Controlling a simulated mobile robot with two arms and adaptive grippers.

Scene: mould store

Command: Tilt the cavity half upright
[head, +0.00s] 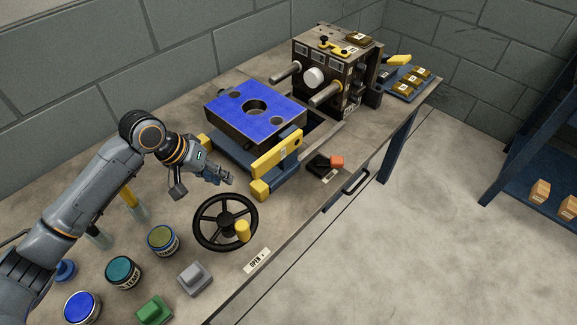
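The cavity half appears to be the steel block with a blue top face (285,113) and a round central hole. It lies flat, face up, on a blue cradle (230,152) with yellow end pieces. A yellow bar (277,155) stands at the cradle's near right side. A black handwheel (199,228) with a yellow knob (243,231) is in front of the cradle. My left gripper (228,179) is just behind the wheel's rim and left of the yellow bar, apart from the block. Its fingers are too small to judge. My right gripper is out of view.
The other mould half (346,93) stands upright behind, with guide pins toward the block. Paint tins (123,272), a grey block (195,278) and a green block (154,310) lie at front left. An orange-and-black item (337,162) lies near the bench edge. An "OPEN" label (257,260) is beside the wheel.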

